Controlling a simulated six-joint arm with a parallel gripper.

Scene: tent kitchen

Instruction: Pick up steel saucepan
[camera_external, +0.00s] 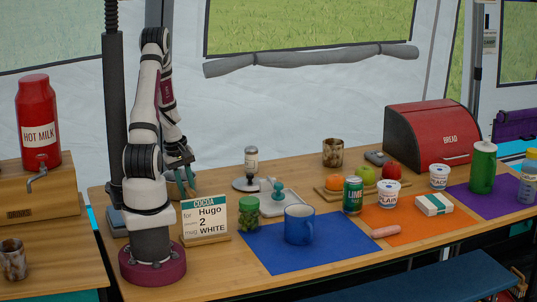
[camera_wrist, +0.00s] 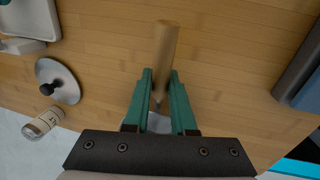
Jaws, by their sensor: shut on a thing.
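The steel saucepan shows in the wrist view mainly as a brown wooden handle (camera_wrist: 166,42), pointing up the picture between my fingertips. A little grey metal shows lower down between the fingers; most of the pan body is hidden by my gripper. My gripper (camera_wrist: 160,74), with green fingers, is shut on the handle. Whether the pan touches the table is unclear.
A round steel lid (camera_wrist: 58,82) with a dark knob and a labelled jar (camera_wrist: 43,123) lie left in the wrist view. The cocoa card (camera_external: 206,219), green jar (camera_external: 249,212) and blue mug (camera_external: 299,225) stand nearby. A dark post (camera_wrist: 303,72) is at the right.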

